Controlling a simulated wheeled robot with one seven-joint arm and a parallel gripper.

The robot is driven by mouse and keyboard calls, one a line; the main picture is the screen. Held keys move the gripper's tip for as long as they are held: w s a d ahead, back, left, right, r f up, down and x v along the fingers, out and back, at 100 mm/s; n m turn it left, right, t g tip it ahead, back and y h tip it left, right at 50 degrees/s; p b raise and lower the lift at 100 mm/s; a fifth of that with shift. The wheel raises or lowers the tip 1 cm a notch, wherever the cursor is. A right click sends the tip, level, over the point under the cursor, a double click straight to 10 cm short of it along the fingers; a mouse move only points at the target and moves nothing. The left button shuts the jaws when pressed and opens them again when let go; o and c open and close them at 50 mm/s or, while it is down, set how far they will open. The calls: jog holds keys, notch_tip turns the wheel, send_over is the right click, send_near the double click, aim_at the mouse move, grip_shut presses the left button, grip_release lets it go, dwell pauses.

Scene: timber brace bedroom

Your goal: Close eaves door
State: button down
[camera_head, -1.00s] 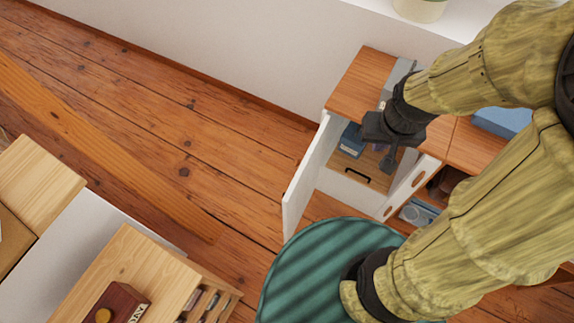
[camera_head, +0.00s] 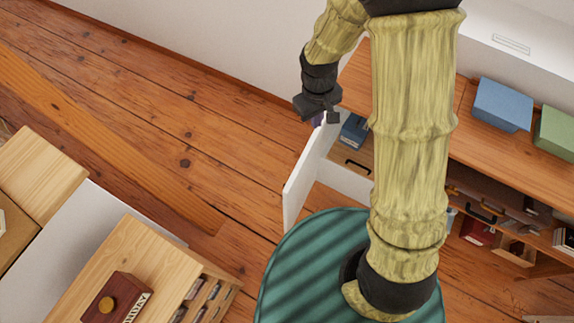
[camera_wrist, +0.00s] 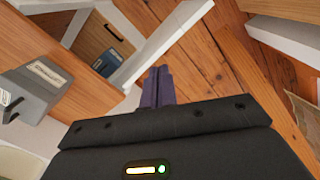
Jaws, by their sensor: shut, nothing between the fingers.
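The eaves door (camera_head: 303,178) is a white panel that stands open, swung out from the low wooden cabinet (camera_head: 464,105). In the wrist view, the dark fingers (camera_wrist: 158,72) are shut and empty. They lie beside the white door (camera_wrist: 168,42), on its floor side; I cannot tell if they touch it. My arm hides part of the cabinet front.
A light wooden unit (camera_head: 165,265) with a dark red box (camera_head: 115,298) is at lower left. Plank floor (camera_head: 200,150) left of the door is clear.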

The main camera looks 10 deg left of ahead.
jog(key=s+a+f+n+g+h, duration=0.1)
jog(key=a+f+n, duration=0.5)
jog(key=a+f, duration=0.6)
jog(key=shift+s+a+f+n+h, duration=0.35)
jog(key=shift+a+h, duration=0.15)
jog(key=shift+a, duration=0.2)
jog(key=shift+f, duration=0.1)
jog(key=s+d+f+p, duration=0.2)
jog(key=d+f+p, duration=0.2)
jog(key=f, duration=0.5)
jog(key=shift+d+f, duration=0.25)
jog(key=shift+d, duration=0.8)
